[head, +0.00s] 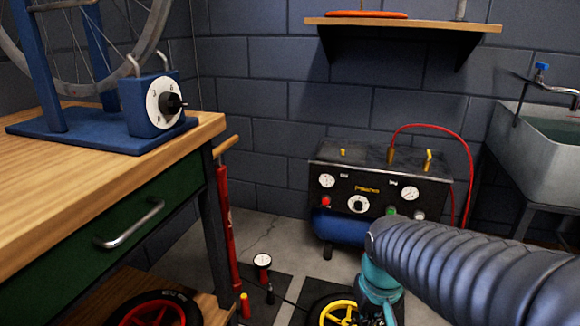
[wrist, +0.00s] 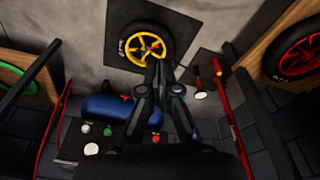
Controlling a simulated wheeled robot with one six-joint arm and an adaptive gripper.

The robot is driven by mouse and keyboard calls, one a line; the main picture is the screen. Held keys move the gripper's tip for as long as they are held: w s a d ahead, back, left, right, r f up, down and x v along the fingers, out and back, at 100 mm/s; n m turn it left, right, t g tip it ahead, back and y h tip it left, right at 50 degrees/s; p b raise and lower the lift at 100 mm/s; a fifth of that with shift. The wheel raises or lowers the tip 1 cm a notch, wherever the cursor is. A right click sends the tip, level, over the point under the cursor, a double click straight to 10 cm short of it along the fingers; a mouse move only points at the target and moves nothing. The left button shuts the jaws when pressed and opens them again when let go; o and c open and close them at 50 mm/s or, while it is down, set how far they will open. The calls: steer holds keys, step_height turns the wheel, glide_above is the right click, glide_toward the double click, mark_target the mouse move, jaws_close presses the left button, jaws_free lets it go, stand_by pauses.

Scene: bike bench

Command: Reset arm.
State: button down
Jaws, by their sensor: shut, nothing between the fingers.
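My arm reaches in from the right of the head view, with a dark ribbed sleeve and a teal wrist part pointing down. My gripper (wrist: 160,68) shows in the wrist view with its two dark fingers together and nothing between them. Its tips appear over the near edge of a black wheel with yellow spokes (wrist: 143,45). I cannot tell the height between them. In the head view the wheel (head: 337,309) is partly hidden behind my wrist and cut off by the bottom edge.
A black compressor panel (head: 372,181) with a blue tank (head: 340,227) stands behind my wrist. A wooden bench (head: 100,185) with a blue wheel stand (head: 150,105) is at left. A red floor pump (head: 225,225) stands beside it. A sink (head: 535,150) is at right.

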steer(key=s+r+t+p, duration=0.2)
steer(key=s+r, duration=0.1)
steer(key=r, duration=0.3)
steer(key=s+d+r+t+p, duration=0.1)
steer(key=s+r+t, duration=0.1)
steer(key=r, duration=0.4)
steer(key=shift+s+m+p, duration=0.35)
steer(key=shift+s+m, duration=0.05)
steer(key=shift+s, duration=0.35)
